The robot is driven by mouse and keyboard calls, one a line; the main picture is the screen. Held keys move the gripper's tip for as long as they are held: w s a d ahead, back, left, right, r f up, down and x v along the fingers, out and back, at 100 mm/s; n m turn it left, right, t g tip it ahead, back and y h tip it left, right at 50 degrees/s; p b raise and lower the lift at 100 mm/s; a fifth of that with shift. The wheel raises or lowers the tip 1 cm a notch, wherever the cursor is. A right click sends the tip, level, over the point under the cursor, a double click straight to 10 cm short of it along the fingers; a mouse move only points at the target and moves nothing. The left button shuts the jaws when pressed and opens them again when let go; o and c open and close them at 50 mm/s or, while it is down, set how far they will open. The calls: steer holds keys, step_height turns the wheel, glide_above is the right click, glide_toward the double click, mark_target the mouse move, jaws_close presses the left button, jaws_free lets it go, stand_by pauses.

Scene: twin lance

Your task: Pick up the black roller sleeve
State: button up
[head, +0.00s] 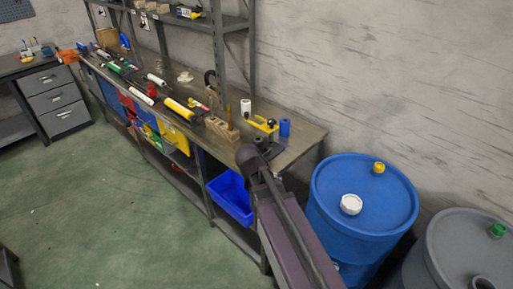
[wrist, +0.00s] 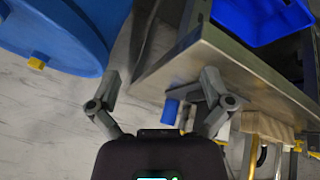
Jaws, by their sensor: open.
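My gripper (wrist: 161,78) is open, with its two fingers spread wide and nothing between them. In the head view my gripper (head: 248,156) is over the near right end of the workbench (head: 302,146). A small dark cylinder, which looks like the black roller sleeve (head: 259,141), shows just behind it, partly hidden. In the wrist view a dark shape (wrist: 186,93) beside the right finger may be the same sleeve, but the finger covers part of it. A blue cylinder (head: 284,128) stands close by on the bench; it also shows in the wrist view (wrist: 171,111).
A yellow tool (head: 262,124), a white cylinder (head: 246,106) and a wooden block (head: 221,129) stand nearby on the bench. A blue bin (head: 231,196) sits on the lower shelf. A blue barrel (head: 350,235) and a grey barrel (head: 465,250) stand to the right.

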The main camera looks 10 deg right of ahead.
steer(key=w+a+r+m+t+h, duration=0.2)
steer(key=w+a+r+t+h, duration=0.15)
steer(key=w, duration=0.25)
steer(key=m+t, duration=0.2)
steer(key=t, duration=0.1)
glide_toward(260, 140)
steer(key=v, duration=0.3)
steer(key=shift+w+a+r, duration=0.1)
steer(key=shift+a+r, duration=0.05)
steer(key=shift+a, duration=0.35)
steer(key=b+x, duration=0.3)
steer(key=x, duration=0.5)
steer(key=shift+w+d, duration=0.15)
steer(key=shift+d, duration=0.15)
steer(key=shift+f+b, duration=0.3)
steer(key=shift+b, duration=0.05)
